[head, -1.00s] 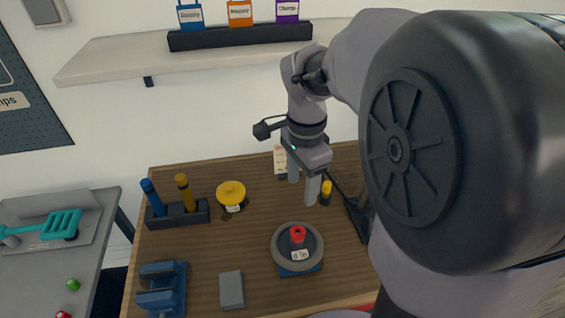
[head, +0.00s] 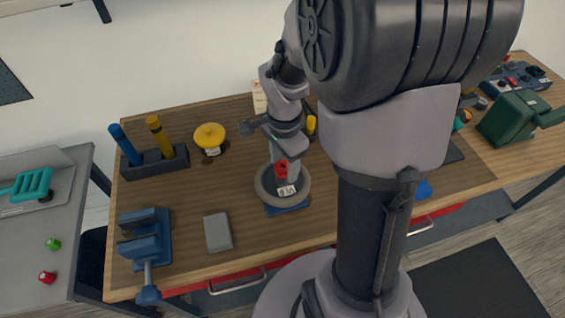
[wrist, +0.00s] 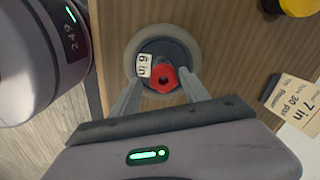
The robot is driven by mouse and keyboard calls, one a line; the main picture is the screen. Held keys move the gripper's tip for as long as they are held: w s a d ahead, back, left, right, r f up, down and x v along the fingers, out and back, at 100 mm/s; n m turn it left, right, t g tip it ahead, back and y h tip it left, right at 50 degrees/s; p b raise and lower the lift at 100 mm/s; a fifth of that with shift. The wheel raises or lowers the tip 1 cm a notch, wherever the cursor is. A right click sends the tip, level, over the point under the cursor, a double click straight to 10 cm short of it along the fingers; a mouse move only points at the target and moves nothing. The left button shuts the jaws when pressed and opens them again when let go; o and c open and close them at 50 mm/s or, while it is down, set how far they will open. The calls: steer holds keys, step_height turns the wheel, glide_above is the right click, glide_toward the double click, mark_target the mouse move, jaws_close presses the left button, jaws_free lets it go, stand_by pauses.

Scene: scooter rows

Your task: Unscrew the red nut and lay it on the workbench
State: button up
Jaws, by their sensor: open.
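The red nut (head: 281,169) sits at the centre of a grey wheel (head: 262,191) with a "6 in" label, which rests on a blue base (head: 287,209) on the wooden workbench (head: 190,213). In the wrist view the red nut (wrist: 162,79) shows a dark centre hole. My gripper (wrist: 158,88) is open, with one finger on each side of the nut and a gap to both. In the head view my gripper (head: 283,165) is just behind and over the nut, and partly hides the wheel. I cannot tell whether the fingers touch the wheel.
A blue vise (head: 146,238), a grey block (head: 218,232), a holder with blue and yellow handles (head: 155,163) and a yellow round part (head: 210,136) stand on the left. Bare wood lies between them and the wheel. A green machine (head: 513,118) stands far right.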

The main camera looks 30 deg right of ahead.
steer(key=shift+w, duration=0.1)
jaws_close()
steer(key=n+p, duration=0.1)
steer(key=n, duration=0.3)
steer(key=shift+c, duration=1.5)
jaws_free()
steer(key=shift+n+p, duration=0.35)
steer(key=shift+n, duration=0.35)
steer(key=o, duration=0.5)
steer(key=shift+s, duration=0.35)
steer(key=shift+w, duration=0.2)
